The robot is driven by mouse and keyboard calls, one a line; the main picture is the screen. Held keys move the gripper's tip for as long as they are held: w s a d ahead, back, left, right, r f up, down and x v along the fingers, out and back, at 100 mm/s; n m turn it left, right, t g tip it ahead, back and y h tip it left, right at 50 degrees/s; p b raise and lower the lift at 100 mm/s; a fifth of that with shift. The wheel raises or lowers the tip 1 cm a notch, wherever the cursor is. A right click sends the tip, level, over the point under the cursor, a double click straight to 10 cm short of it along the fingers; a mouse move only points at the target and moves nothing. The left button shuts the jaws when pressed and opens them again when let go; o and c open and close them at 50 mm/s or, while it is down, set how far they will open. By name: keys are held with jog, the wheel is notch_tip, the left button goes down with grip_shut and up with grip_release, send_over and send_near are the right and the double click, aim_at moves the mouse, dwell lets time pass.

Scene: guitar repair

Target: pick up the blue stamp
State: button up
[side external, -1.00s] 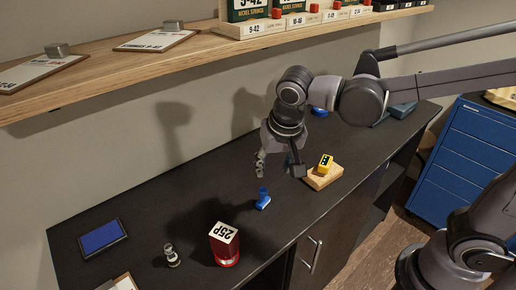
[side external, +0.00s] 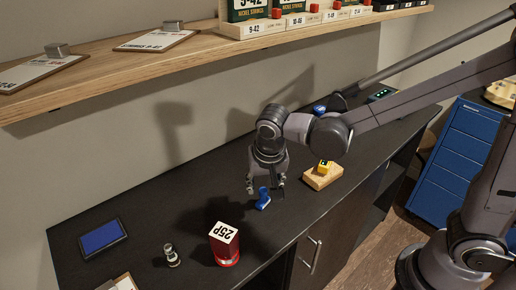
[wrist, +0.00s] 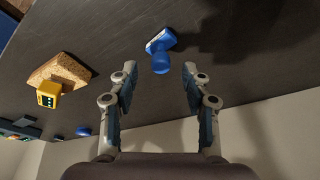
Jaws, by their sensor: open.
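The blue stamp (side external: 263,199) stands on the dark bench top, with its knob handle up. My gripper (side external: 265,186) is just above and around the level of its handle in the side view, pointing down. In the wrist view the stamp (wrist: 161,50) lies ahead, centred between the two open fingers of my gripper (wrist: 157,72). Its handle points towards the gripper. The fingers are apart and nothing is held. I cannot tell whether a finger touches the stamp.
A red 25P container (side external: 225,246), a small dark-and-light stamp (side external: 171,256) and a blue ink pad (side external: 102,237) are to the left. A yellow item (side external: 325,167) on a wooden block (side external: 322,181) is to the right. A shelf (side external: 150,60) runs above along the wall.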

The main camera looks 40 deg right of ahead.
aim_at(263, 190)
jog(key=shift+x, duration=1.85)
grip_shut()
